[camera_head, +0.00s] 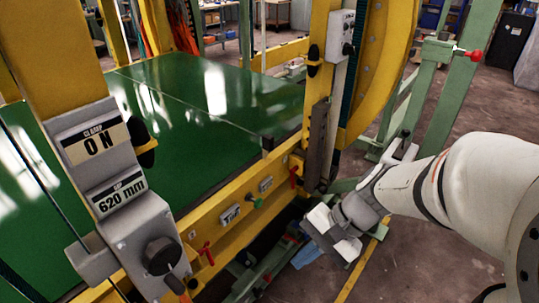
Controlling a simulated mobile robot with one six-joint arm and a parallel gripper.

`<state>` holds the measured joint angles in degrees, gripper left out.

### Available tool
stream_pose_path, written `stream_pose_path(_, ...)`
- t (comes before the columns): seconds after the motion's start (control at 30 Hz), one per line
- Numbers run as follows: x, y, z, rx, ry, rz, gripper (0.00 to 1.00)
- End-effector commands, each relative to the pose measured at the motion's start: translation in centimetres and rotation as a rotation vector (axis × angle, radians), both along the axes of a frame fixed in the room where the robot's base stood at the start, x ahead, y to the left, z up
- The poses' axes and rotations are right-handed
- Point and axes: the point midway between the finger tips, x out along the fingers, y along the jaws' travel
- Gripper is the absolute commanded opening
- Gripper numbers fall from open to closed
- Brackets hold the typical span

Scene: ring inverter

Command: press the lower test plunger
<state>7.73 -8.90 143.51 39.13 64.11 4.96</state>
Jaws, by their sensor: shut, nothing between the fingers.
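A yellow beam (215,228) runs along the near edge of the green table. On its face sit a small green knob (257,202), a lettered plate (230,214) to its left and another small plate (265,184) above it. Which part is the lower test plunger I cannot tell for certain; the green knob looks like a push part. My gripper (333,233) is to the right of the knob and a little lower in the picture, apart from the beam. It is shut and empty, with pale blocky finger parts. My arm reaches in from the right.
Red handles (294,176) and (206,252) stick out from the beam. A grey control box (147,222) with "CLAMP ON" and "620 mm" signs stands at left. A yellow post (318,45) rises behind my gripper. Green frame parts (262,268) lie below.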

Motion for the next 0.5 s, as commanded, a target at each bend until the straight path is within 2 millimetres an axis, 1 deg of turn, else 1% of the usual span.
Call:
stream_pose_path(0.03,0.9,1.0,-3.7,0.106,0.086,-0.101,0.0)
stream_pose_path(0.13,3.6,2.6,-6.5,0.33,0.228,-0.316,0.0)
stream_pose_path(0.17,4.6,2.9,-7.3,0.397,0.267,-0.38,0.0)
stream_pose_path(0.23,7.2,2.9,-9.0,0.549,0.345,-0.53,0.0)
stream_pose_path(0.33,10.9,1.7,-11.4,0.744,0.426,-0.73,0.0)
stream_pose_path(0.4,13.2,0.5,-12.9,0.857,0.461,-0.85,0.0)
stream_pose_path(0.5,15.5,-1.4,-14.6,0.979,0.487,-0.979,0.0)
